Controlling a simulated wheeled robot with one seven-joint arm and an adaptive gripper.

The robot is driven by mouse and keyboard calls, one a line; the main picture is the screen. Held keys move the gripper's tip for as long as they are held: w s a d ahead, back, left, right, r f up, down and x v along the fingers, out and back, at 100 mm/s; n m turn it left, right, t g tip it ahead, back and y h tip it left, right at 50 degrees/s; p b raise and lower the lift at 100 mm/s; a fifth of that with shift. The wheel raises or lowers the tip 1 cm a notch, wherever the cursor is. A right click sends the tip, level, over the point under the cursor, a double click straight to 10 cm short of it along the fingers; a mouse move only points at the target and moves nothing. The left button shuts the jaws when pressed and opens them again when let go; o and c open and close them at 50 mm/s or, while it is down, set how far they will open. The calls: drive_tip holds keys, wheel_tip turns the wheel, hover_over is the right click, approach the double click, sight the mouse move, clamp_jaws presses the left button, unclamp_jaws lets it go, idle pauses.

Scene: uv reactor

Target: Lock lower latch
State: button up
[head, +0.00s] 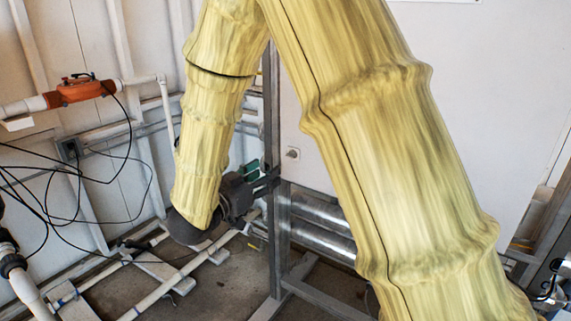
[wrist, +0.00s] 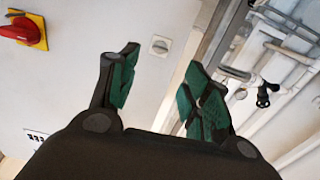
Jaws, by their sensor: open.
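A small light-grey latch (head: 293,153) sits on the pale cabinet panel (head: 315,120) near its left edge in the head view. It looks like the lower latch. It also shows in the wrist view (wrist: 160,45), past and between my fingertips, with a dark slot line across its face. I cannot tell from the line whether it is locked. My gripper (head: 265,175) is just left of and slightly below the latch in the head view. Its green-padded fingers (wrist: 161,60) are spread, with nothing between them, and appear apart from the latch. My arm hides part of the cabinet.
A metal frame post (head: 279,240) stands beside the panel edge, close to my gripper. Shiny metal tubes (head: 322,212) run below the panel. A red switch on a yellow plate (wrist: 22,29) is at the wrist view's upper left. White pipes (head: 160,290) and black cables lie left.

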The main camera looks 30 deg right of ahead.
sight(286, 160)
drive_tip(key=x, duration=1)
drive_tip(key=shift+w+d, duration=0.15)
drive_tip(key=shift+d, duration=0.15)
drive_tip(key=c, duration=1)
drive_tip(key=shift+w+a, duration=0.1)
drive_tip(key=shift+a, duration=0.05)
clamp_jaws()
drive_tip(key=shift+s+d, duration=0.3)
drive_tip(key=shift+d, duration=0.05)
drive_tip(key=o, duration=1)
unclamp_jaws()
drive_tip(key=shift+w+a, duration=0.15)
drive_tip(key=shift+a, duration=0.05)
drive_tip(key=shift+a, duration=0.15)
drive_tip(key=v, duration=1.1)
drive_tip(key=shift+a, duration=0.35)
